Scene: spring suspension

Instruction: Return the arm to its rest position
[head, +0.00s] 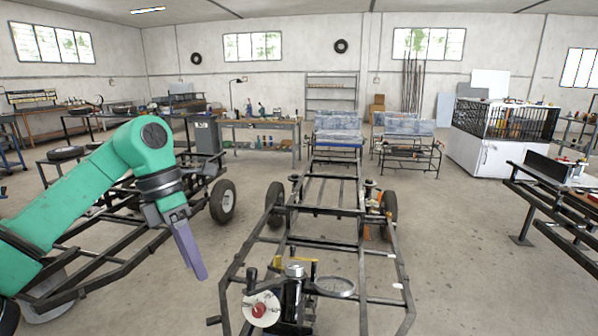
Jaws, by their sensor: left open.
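My left arm, green with dark joint rings, comes in from the left in the head view. Its gripper (190,250) hangs downward with purple-grey fingers, left of the middle vehicle frame. It is open, and I see nothing between its fingers. The fingers overlap in this view, so the gap is hard to see. The gripper is apart from the middle chassis frame (325,212), with floor showing between them. My right gripper is not in view.
Another wheeled frame (95,272) stands behind and below my left arm. A metal rack (560,222) stands at right. Floor (465,240) is clear between.

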